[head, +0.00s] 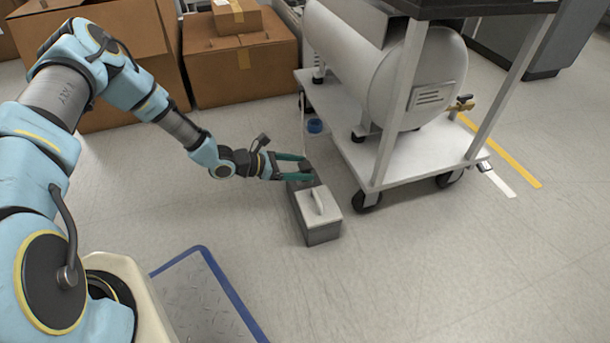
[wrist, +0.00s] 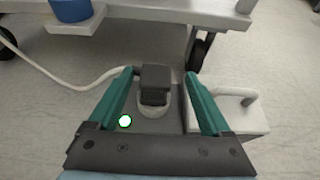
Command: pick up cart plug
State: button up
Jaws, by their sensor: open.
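The cart plug (wrist: 155,84) is a dark grey block standing in a round pale socket on top of a grey box (wrist: 172,124). A white cord (wrist: 60,82) runs from the plug's area off to the left. My gripper (wrist: 160,73) is open, with one green finger on each side of the plug and visible gaps between. In the head view my gripper (head: 307,167) is low over the far end of the grey box (head: 320,234), and the plug is mostly hidden between the fingers there.
The box has a pale lid with a handle (head: 318,200). A white wheeled cart (head: 430,150) carrying a large tank (head: 385,60) stands close on the right. Cardboard boxes (head: 240,72) stand behind. A blue-edged plate (head: 205,290) lies in front. The floor between is clear.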

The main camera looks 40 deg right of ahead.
jog(key=b+x, duration=0.2)
jog(key=x, duration=0.1)
jog(key=b+x, duration=0.1)
jog(key=x, duration=0.1)
jog(key=shift+w, duration=0.25)
jog(key=shift+d+r, duration=0.1)
grip_shut()
